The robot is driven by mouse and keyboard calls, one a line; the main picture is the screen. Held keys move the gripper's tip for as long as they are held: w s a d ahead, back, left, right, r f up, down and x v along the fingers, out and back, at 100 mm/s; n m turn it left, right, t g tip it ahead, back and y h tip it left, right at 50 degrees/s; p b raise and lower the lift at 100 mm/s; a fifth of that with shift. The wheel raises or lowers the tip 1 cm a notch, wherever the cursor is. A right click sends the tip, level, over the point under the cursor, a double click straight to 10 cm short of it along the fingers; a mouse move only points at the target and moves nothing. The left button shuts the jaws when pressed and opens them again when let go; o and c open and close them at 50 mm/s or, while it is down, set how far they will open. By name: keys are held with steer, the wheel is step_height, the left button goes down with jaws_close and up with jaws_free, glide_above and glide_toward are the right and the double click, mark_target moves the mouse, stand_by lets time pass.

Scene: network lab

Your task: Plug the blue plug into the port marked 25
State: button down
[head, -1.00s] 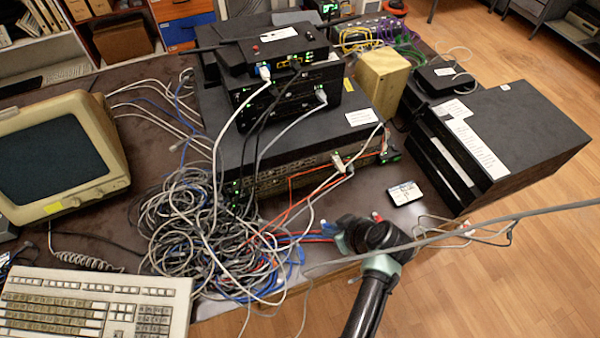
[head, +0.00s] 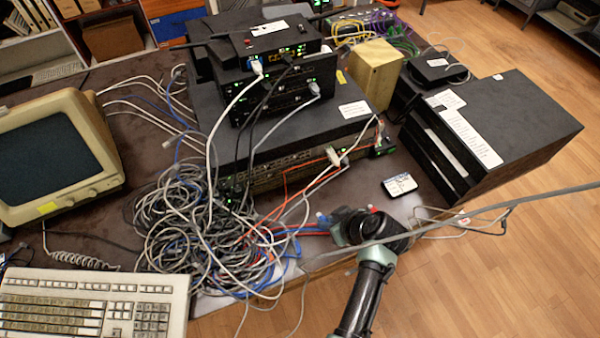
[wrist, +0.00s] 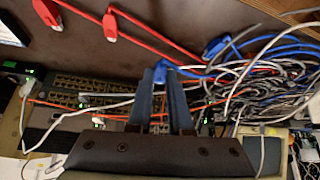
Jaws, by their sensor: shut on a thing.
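My gripper (wrist: 161,82) is shut on a blue plug (wrist: 159,70), which shows small between the fingertips in the wrist view. Another blue plug (wrist: 213,46) lies to the right, apart from the fingers. The rows of ports (wrist: 72,92) are on the left in the wrist view, upside down and partly crossed by cables; they continue behind my fingers. In the head view the port panel (head: 285,168) is at the bottom of the equipment stack, and my gripper (head: 342,226) is in front of it, over the table's front edge. The number 25 is not legible.
A tangle of grey and blue cables (head: 190,235) lies left of my gripper. Red plugs (wrist: 110,28) lie on the table (wrist: 160,30). A white cable crosses before the ports.

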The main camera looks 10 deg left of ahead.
steer(key=w+a+m+b, duration=0.1)
steer(key=w+a+b, duration=0.1)
steer(key=w+a, duration=0.1)
steer(key=w+a+m+t+h+b, duration=0.1)
steer(key=w+a+b, duration=0.2)
steer(key=shift+w+r+b, duration=0.15)
steer(key=shift+w+b, duration=0.05)
steer(key=shift+b, duration=0.1)
steer(key=w+a+b, duration=0.1)
steer(key=w+b, duration=0.1)
steer(key=shift+w+a+b, duration=0.3)
steer(key=shift+w+a, duration=0.05)
steer(key=shift+a, duration=0.05)
steer(key=shift+w+a+b, duration=0.3)
steer(key=shift+w+b, duration=0.05)
steer(key=shift+w, duration=0.05)
steer(key=shift+r, duration=0.1)
steer(key=c, duration=1.4)
jaws_free()
jaws_close()
steer(key=shift+w+a+b, duration=0.45)
steer(key=shift+w+a, duration=0.1)
steer(key=shift+w, duration=0.2)
stand_by(0.7)
